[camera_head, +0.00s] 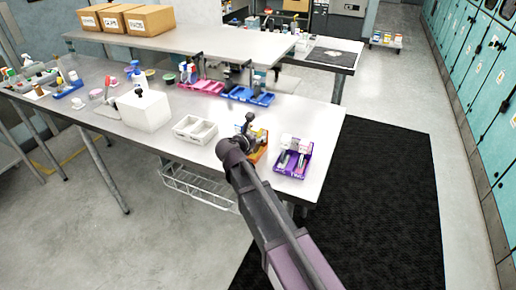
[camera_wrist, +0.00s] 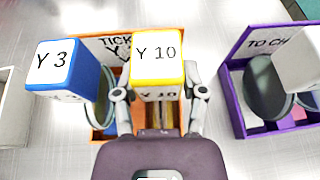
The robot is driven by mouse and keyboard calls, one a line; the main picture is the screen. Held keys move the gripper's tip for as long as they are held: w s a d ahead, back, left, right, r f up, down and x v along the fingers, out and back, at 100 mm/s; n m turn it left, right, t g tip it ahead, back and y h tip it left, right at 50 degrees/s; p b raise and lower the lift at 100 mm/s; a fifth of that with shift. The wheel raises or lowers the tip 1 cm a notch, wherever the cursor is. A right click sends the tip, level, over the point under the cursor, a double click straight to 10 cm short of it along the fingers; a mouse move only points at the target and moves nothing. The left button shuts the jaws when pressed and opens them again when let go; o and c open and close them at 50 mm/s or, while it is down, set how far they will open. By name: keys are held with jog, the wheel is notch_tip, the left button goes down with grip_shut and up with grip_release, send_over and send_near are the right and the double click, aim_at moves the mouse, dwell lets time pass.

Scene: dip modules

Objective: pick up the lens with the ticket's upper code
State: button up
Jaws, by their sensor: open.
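In the wrist view my gripper (camera_wrist: 160,94) is open, its fingers on either side of a yellow-edged block marked Y 10 (camera_wrist: 157,55). I cannot tell whether they touch it. A blue-edged block marked Y 3 (camera_wrist: 52,62) is left of it, with a round rimmed lens (camera_wrist: 103,102) below and behind. Both blocks stand over an orange tray (camera_wrist: 102,136). The ticket (camera_wrist: 115,44) at the tray's back shows "TICK" and a Y; the blocks hide the rest of its codes. In the head view my arm covers much of the orange tray (camera_head: 264,152).
A purple tray (camera_wrist: 236,112) marked "TO CH" stands to the right, holding a dark round lens (camera_wrist: 270,88) and a pale block (camera_wrist: 303,60). In the head view, a white divided tray (camera_head: 194,130) and white box (camera_head: 143,109) stand to the left. A shelf (camera_head: 200,42) overhangs the table's back.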

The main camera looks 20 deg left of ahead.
aim_at(255, 128)
jog(key=shift+x, duration=0.85)
grip_shut()
jog(key=shift+r, duration=0.2)
notch_tip(255, 128, up, 4)
jog(key=p, duration=0.3)
jog(key=shift+f+p, duration=0.2)
jog(key=shift+p, duration=0.1)
jog(key=s+a+r+p, duration=0.1)
jog(key=s+a, duration=0.1)
jog(key=s, duration=1.3)
jog(key=shift+s+a, duration=0.15)
jog(key=shift+s, duration=0.25)
